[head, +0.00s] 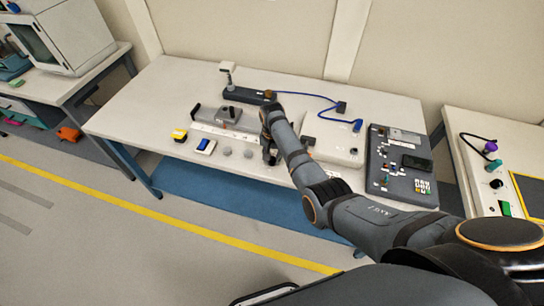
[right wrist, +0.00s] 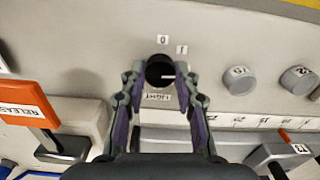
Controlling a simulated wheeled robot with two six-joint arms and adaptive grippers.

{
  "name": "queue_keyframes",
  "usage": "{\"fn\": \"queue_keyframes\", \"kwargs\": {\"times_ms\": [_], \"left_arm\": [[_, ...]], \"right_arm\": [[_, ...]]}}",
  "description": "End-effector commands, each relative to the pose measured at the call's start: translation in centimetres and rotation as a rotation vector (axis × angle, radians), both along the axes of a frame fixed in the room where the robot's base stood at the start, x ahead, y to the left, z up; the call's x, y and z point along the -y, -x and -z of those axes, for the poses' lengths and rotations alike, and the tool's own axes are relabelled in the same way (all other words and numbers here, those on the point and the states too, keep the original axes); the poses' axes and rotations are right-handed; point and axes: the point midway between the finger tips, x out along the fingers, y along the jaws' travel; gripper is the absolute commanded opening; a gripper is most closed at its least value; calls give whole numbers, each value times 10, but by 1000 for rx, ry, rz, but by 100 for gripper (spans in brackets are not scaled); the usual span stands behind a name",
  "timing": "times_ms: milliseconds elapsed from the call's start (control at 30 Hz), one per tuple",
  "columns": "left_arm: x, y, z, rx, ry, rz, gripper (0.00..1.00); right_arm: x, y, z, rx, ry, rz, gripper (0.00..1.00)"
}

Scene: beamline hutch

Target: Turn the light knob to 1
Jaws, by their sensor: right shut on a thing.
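The light knob (right wrist: 160,71) is a round black knob on a pale panel (right wrist: 235,32), seen in the right wrist view. The LIGHT label (right wrist: 157,97) is beside it, and marks 0 (right wrist: 162,40) and 1 (right wrist: 181,50) are on its far side. A white pointer line on the knob points to the right in that view, not at either mark. My right gripper (right wrist: 162,76) is shut on the knob, one finger on each side. In the head view the right gripper (head: 270,156) is at the bench's front edge and hides the knob. My left gripper is not in view.
Two grey knobs (right wrist: 239,79) (right wrist: 298,79) sit to the right of the light knob in the wrist view. An orange RELEASE lever (right wrist: 28,112) is at left. A dark control panel (head: 385,170) stands on the white bench (head: 150,95), right of my arm.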

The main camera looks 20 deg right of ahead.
Motion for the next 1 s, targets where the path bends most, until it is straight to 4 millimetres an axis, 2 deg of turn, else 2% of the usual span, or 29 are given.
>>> {"fn": "queue_keyframes", "kwargs": {"times_ms": [400, 700, 1000], "left_arm": [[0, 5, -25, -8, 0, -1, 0], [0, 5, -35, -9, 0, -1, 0], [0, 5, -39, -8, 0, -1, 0]], "right_arm": [[0, 0, -3, -2, 0, -323, 0], [0, 0, -2, -1, -1, -547, 0], [0, 0, 0, -1, -1, -677, 0]]}}
